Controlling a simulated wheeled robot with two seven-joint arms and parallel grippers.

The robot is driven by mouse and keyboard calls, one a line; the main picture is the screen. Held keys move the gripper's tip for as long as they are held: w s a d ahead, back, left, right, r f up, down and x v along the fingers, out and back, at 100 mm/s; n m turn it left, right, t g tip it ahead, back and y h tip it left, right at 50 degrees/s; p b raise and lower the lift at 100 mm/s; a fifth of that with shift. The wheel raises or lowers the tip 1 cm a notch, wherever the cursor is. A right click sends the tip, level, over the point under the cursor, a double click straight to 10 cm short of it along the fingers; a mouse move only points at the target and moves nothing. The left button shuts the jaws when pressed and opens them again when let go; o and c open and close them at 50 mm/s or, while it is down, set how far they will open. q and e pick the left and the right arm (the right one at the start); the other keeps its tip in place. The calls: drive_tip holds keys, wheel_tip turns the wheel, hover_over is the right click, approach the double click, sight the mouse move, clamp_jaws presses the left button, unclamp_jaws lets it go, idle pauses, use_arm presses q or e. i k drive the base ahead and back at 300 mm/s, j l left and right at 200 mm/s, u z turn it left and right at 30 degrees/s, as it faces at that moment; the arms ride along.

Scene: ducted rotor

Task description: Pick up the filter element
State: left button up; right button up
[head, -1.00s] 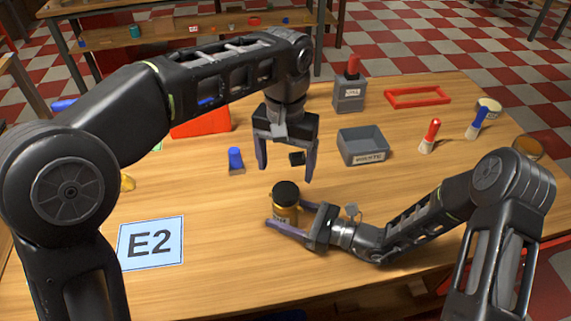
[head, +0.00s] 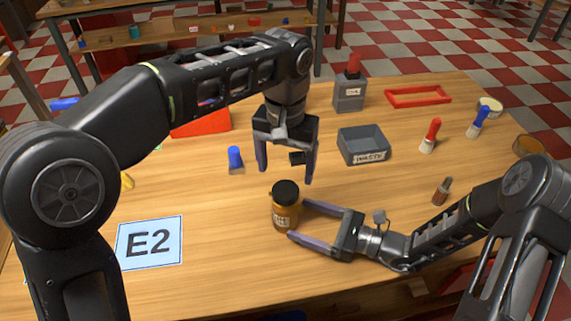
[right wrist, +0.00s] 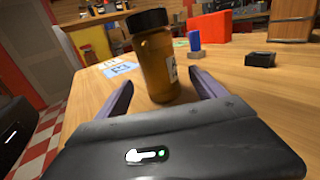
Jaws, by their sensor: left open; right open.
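I cannot tell for certain which thing is the filter element. An amber jar with a black lid and a pale label (head: 285,212) stands upright on the table. My right gripper (head: 298,220) is open, low over the table, its fingertips close to the jar's right side. In the right wrist view the jar (right wrist: 155,65) appears beyond and between the open fingertips. My left gripper (head: 286,176) is open, pointing down behind the jar. A small black block (head: 297,158) shows between its fingers in the picture; it sits on the table in the right wrist view (right wrist: 260,59).
A grey bin labelled WASTE (head: 364,146) stands right of my left gripper. A blue-topped piece (head: 236,160) is left of it. A small brown bottle (head: 442,190) stands near my right arm. A red frame (head: 417,95) lies behind.

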sight(444, 189)
drive_tip(key=k, duration=1)
